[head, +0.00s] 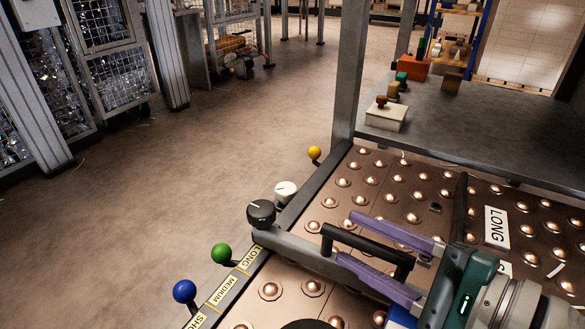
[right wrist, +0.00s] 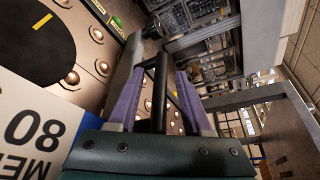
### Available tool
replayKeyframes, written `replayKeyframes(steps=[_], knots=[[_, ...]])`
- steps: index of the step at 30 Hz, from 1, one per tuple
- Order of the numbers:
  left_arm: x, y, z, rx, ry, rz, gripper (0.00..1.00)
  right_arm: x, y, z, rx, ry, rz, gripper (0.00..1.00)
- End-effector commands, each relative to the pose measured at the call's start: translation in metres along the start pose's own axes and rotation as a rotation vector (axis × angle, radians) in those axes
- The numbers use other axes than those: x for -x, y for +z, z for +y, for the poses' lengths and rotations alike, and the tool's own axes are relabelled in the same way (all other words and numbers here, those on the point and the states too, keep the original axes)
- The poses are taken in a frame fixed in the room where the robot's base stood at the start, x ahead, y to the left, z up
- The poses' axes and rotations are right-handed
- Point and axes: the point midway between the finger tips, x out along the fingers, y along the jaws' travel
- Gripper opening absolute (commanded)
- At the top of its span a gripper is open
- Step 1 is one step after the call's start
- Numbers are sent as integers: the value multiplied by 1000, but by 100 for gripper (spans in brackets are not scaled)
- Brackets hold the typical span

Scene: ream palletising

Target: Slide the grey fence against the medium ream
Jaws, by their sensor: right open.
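The grey fence (head: 294,250) is a bar across the ball-studded table, with a black handle (head: 368,244) on it and a black knob (head: 262,213) at its left end. My right gripper (head: 350,238) is open, its two purple fingers on either side of the handle. The right wrist view also shows the handle (right wrist: 159,95) between the fingers. A white block with a blue edge, printed "80" and "ME" (right wrist: 28,135), shows partly there at lower left; it appears to be the medium ream. Its gap to the fence cannot be told. My left gripper is not in view.
The table's left rail carries LONG, MEDIUM (head: 222,291) and partly cut-off SHORT labels, with green (head: 221,253), blue (head: 185,291) and yellow (head: 314,153) ball knobs. A post (head: 349,80) and a grey bench (head: 470,112) with stamps stand behind. A dark disc (right wrist: 35,40) lies on the table.

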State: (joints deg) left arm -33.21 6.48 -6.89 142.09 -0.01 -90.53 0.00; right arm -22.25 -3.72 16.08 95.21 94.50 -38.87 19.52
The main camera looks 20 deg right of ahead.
Motion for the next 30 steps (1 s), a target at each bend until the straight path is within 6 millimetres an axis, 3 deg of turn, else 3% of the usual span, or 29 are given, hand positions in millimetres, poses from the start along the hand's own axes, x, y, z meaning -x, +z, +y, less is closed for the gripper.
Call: replayKeyframes(steps=[9, 15, 30], knots=[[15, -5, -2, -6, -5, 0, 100, 61, 1, -1, -1, 4, 3, 50], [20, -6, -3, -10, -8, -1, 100, 88, 1, -1, 0, 2, 0, 50], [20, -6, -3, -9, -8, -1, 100, 94, 0, 0, 1, 0, -1, 50]])
